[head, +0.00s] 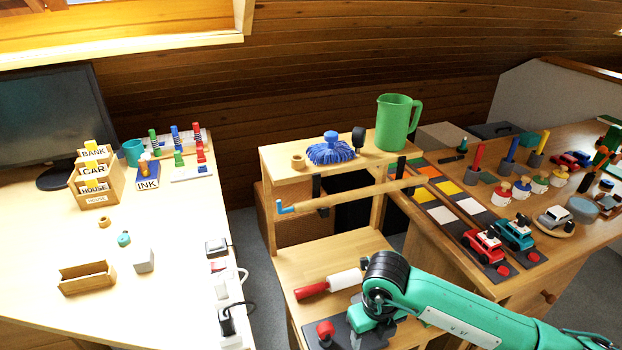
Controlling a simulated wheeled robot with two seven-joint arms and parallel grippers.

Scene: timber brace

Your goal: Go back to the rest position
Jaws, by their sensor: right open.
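My right arm, teal with a black joint, comes in from the lower right. My right gripper (357,334) is low over the lower shelf of the small wooden stand (345,258), near the bottom edge of the head view. It is open; its fingertips are partly hidden by the wrist, and I see nothing held in it. A dark plate with a red knob (325,329) lies just left of it. A roller with a red handle (330,283) lies on the shelf just behind it. My left gripper is not in view.
A wooden rod (350,195) with a blue hook crosses the stand's front. A green jug (395,122) and blue brush (331,150) stand on its top. The right table holds toy cars (484,245) and pegs; the left desk (180,260) holds label boxes, a monitor and plugs.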

